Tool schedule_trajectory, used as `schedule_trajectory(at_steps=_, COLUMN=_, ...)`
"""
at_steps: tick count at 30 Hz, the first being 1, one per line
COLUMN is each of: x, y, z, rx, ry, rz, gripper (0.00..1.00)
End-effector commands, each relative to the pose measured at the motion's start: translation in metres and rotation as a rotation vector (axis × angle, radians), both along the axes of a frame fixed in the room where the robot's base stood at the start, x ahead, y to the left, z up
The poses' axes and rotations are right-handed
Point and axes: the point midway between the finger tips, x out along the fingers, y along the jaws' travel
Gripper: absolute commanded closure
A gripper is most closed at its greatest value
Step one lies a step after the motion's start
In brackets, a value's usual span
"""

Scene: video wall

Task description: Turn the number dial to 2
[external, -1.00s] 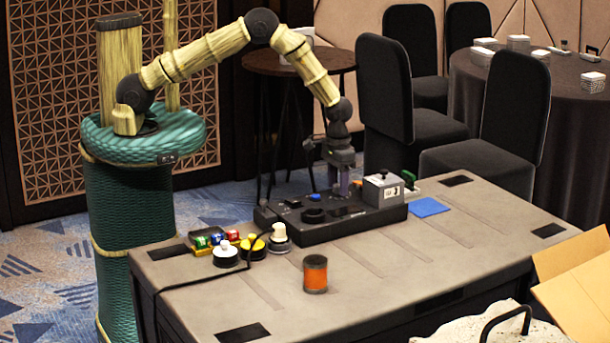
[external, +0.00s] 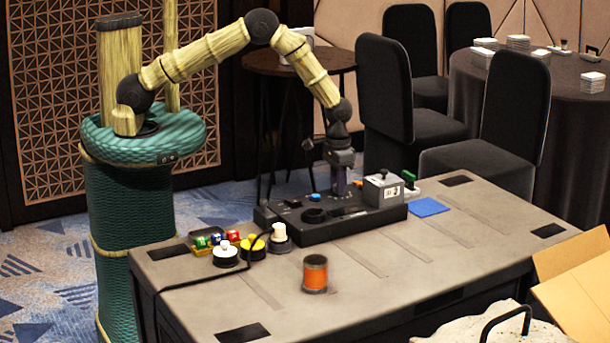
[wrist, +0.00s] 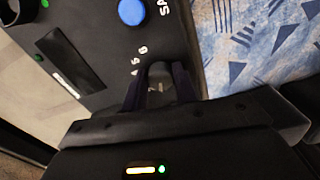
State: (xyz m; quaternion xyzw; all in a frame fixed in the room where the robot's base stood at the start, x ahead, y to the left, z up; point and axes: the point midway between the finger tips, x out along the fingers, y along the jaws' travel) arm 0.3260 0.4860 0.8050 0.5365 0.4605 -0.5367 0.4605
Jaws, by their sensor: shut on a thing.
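The black control panel (external: 285,222) lies on the grey table. My gripper (external: 340,190) points down at the panel's back part. In the wrist view its two dark fingers (wrist: 159,88) stand on either side of a round dark dial (wrist: 158,78) and are shut on it. A light mark shows on the dial's top. White printed characters are on the panel beside the dial, seen turned; the dial's exact setting cannot be read. In the external view the dial is hidden by my gripper.
A blue button (wrist: 131,11) is close to the dial on the panel. A grey box with a lever (external: 383,190) stands at the panel's right end. A blue pad (external: 428,207), an orange spool (external: 315,274) and several coloured buttons are on the table.

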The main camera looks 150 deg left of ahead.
Motion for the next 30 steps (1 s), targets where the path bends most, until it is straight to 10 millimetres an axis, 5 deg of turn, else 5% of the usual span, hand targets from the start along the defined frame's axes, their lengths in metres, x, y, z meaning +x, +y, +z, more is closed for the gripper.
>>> schedule_trajectory(at_steps=18, x=-0.0007, y=0.0003, z=0.0009, rx=0.0, ry=-0.001, rz=-0.38, gripper=0.94)
schedule_trajectory(at_steps=30, x=-0.0008, y=0.0005, z=0.001, rx=0.0, ry=0.0, rz=-0.438, gripper=0.94)
